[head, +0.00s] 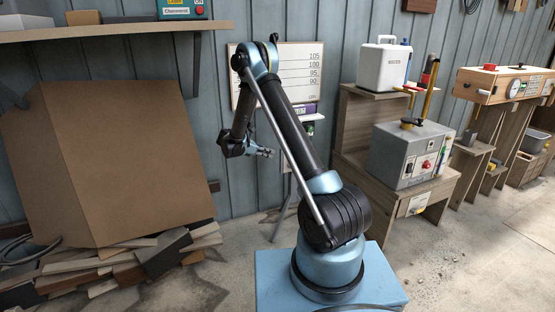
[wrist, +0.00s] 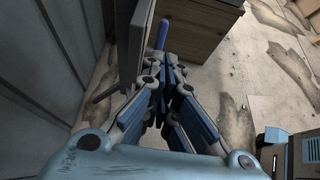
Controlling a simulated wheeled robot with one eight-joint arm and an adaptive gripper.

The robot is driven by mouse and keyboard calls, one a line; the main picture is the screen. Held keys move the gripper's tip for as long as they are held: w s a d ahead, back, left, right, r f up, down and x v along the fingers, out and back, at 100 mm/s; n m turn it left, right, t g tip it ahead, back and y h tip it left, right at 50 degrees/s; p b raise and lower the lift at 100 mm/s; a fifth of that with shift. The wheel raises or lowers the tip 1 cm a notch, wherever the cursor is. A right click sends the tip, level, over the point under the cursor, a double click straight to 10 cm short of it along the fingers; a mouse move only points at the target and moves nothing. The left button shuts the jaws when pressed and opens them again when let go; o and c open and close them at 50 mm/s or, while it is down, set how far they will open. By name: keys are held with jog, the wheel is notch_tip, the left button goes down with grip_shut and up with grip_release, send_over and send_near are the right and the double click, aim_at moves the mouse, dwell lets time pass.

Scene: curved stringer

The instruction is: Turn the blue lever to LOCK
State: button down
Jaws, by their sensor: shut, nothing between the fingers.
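A blue rod-like piece (wrist: 162,34), which looks like the blue lever, stands up just past my fingertips in the wrist view, beside the edge of a dark panel. I cannot tell whether the fingers touch it. My gripper (wrist: 170,64) is shut and empty, its fingers close together. In the head view my gripper (head: 266,152) hangs left of the arm, in front of the wall and below the white board. The blue piece cannot be made out near it there, and no LOCK mark is readable.
A white board with numbers (head: 302,72) stands behind my arm, with a small purple-labelled item (head: 305,109) under it. A grey box with knobs (head: 408,158) and a white container (head: 383,66) stand right on wooden stands. Boards and scrap wood (head: 130,270) lie left.

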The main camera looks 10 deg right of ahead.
jog(key=x, duration=1.3)
jog(key=shift+w+d+r, duration=0.1)
jog(key=shift+d, duration=0.3)
jog(key=shift+a, duration=0.1)
jog(key=d+r+v, duration=0.1)
jog(key=v, duration=1.2)
jog(key=shift+a+r, duration=0.35)
jog(key=shift+r, duration=0.2)
